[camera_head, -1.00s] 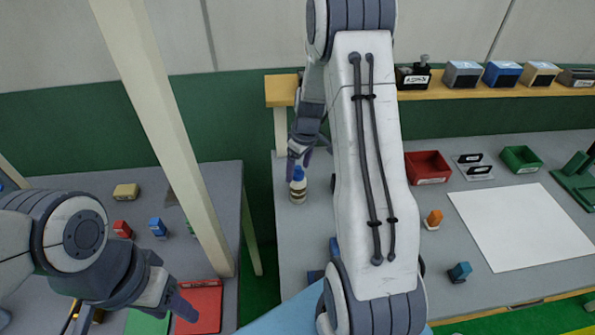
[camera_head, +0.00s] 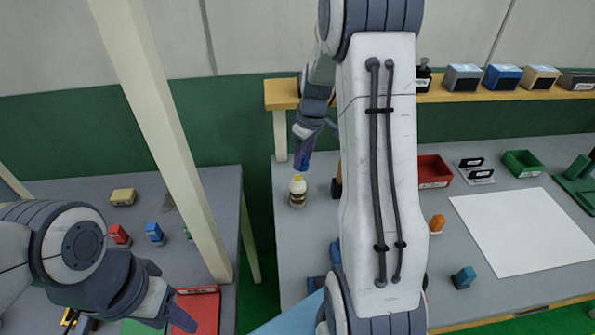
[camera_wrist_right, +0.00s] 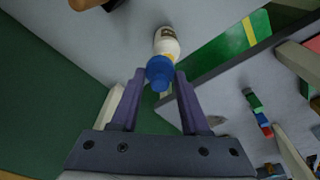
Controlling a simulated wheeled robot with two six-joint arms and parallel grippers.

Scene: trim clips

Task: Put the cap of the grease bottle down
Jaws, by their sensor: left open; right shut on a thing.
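The grease bottle (camera_head: 297,192) stands upright on the right-hand bench, a pale body with a dark band and a yellowish top showing uncovered. It also shows in the right wrist view (camera_wrist_right: 167,42), beyond the fingertips. My right gripper (camera_head: 303,158) is shut on the blue cap (camera_wrist_right: 160,72), held between the fingertips. In the head view the cap is above the bottle and a little to its right, apart from it. My left gripper (camera_head: 176,308) is open and empty over the left bench, near a red tray (camera_head: 205,312).
My right arm hides part of the bench. A red bin (camera_head: 433,172), a green bin (camera_head: 522,163), an orange clip (camera_head: 437,224), a blue clip (camera_head: 463,277) and a white sheet (camera_head: 524,230) lie right of it. A shelf (camera_head: 450,95) runs behind. A post (camera_head: 165,140) stands left.

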